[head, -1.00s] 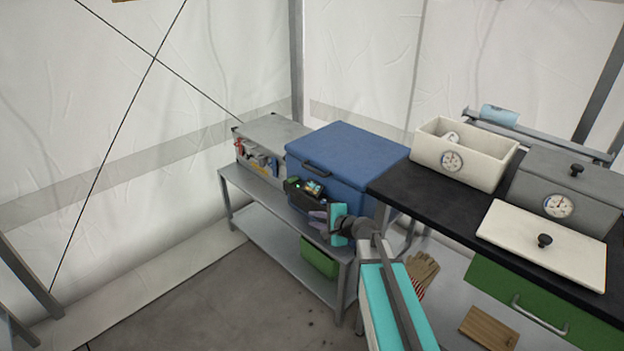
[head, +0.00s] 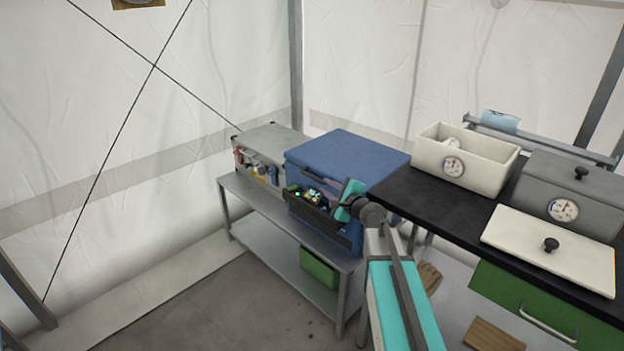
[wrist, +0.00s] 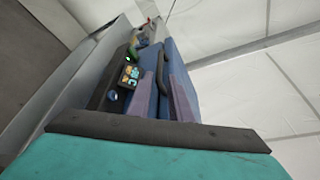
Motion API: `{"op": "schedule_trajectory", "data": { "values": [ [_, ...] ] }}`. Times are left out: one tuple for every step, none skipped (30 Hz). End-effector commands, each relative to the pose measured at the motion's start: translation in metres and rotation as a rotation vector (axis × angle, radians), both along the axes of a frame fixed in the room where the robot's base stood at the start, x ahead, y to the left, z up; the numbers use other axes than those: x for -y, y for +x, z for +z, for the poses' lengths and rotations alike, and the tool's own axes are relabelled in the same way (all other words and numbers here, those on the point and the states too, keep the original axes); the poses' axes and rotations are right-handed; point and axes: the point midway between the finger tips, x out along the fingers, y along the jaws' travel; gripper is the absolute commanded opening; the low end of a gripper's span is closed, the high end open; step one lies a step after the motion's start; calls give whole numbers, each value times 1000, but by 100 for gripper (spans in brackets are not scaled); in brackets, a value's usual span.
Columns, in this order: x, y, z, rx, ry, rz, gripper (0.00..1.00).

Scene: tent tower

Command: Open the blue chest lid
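The blue chest (head: 352,158) stands on the grey bench, its lid lying shut on top. I cannot tell whether a finger touches the handle.
A grey box with tools (head: 268,150) stands left of the chest. A black worktop (head: 432,200) with a cream bin (head: 485,172), a grey box (head: 590,200) and a white lid (head: 550,262) is close on the right. A green bin (head: 318,268) sits on the bench's lower shelf.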

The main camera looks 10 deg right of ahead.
Motion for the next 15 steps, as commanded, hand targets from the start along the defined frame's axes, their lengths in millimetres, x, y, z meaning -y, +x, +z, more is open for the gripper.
{"op": "schedule_trajectory", "data": {
  "values": [
    [-1, 2, -1, 0, 0, 0, 18],
    [-1, 4, -1, -1, 0, 1, 18],
    [-2, 6, -1, -1, 0, 1, 18],
    [-2, 7, -2, -1, -1, 1, 18],
    [-3, 9, -2, -1, -1, 1, 18],
    [-4, 12, -3, -1, -1, 1, 18],
    [-4, 14, -3, -1, -1, 1, 18],
    [-5, 17, -4, -1, -1, 1, 18],
    [-6, 20, -5, -1, -1, 1, 18],
    [-7, 23, -5, -1, -1, 1, 18],
    [-8, 25, -6, -1, -1, 1, 18],
    [-9, 29, -7, -1, -1, 1, 18],
    [-10, 31, -8, -1, -1, 1, 18],
    [-10, 34, -8, -1, -1, 1, 18],
    [-12, 37, -9, -1, -1, 2, 18]
  ]
}}
